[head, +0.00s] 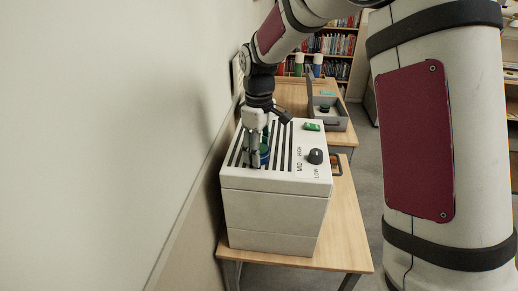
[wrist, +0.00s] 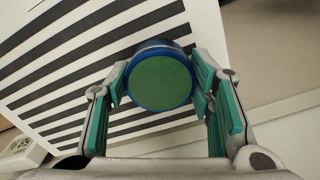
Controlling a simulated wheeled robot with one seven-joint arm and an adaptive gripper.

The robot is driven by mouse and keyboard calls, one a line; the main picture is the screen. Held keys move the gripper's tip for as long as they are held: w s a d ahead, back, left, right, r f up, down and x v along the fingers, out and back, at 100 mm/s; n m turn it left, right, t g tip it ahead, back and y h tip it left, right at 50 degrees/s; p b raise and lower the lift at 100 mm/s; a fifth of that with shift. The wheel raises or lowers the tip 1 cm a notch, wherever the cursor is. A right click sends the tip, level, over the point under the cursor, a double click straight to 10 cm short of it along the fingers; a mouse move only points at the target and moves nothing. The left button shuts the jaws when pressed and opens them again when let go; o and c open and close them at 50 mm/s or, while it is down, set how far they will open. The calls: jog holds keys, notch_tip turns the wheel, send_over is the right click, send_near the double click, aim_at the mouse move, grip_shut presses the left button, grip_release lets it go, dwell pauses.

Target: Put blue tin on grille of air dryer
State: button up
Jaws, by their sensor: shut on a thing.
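The blue tin (wrist: 161,77) is round with a green top and sits between the two fingers of my gripper (wrist: 163,90), seen from above in the wrist view. In the head view my gripper (head: 257,150) points down over the grille, shut on the blue tin (head: 264,153), which is partly hidden by the fingers. The air dryer (head: 275,212) is a white box on a wooden table. Its striped grille (head: 240,158) lies under the tin; I cannot tell whether the tin touches it.
The dryer's top has a black knob (head: 315,156) marked HIGH, MID, LOW and a green switch (head: 311,127). Behind stands a grey open case (head: 328,118) on another table. A wall (head: 100,140) runs close along the left. Bookshelves are at the back.

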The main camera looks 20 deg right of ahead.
jog(key=shift+f, duration=0.1)
jog(key=o, duration=1.2)
notch_tip(320, 180, up, 12)
jog(key=b, duration=0.2)
jog(key=s+d+r+m+t, duration=0.1)
jog(key=s+r+m, duration=0.15)
jog(key=s, duration=0.45)
jog(key=s+d+r+m+t, duration=0.1)
jog(key=s+r+m+t, duration=0.15)
jog(key=s, duration=0.35)
jog(key=s+d+f+m+t, duration=0.1)
jog(key=s+f+m, duration=0.1)
jog(key=s, duration=0.4)
jog(key=s+f+m+t, duration=0.1)
jog(key=s+m, duration=0.1)
jog(key=s, duration=0.5)
jog(key=shift+d+f, duration=0.35)
jog(key=shift+f, duration=0.05)
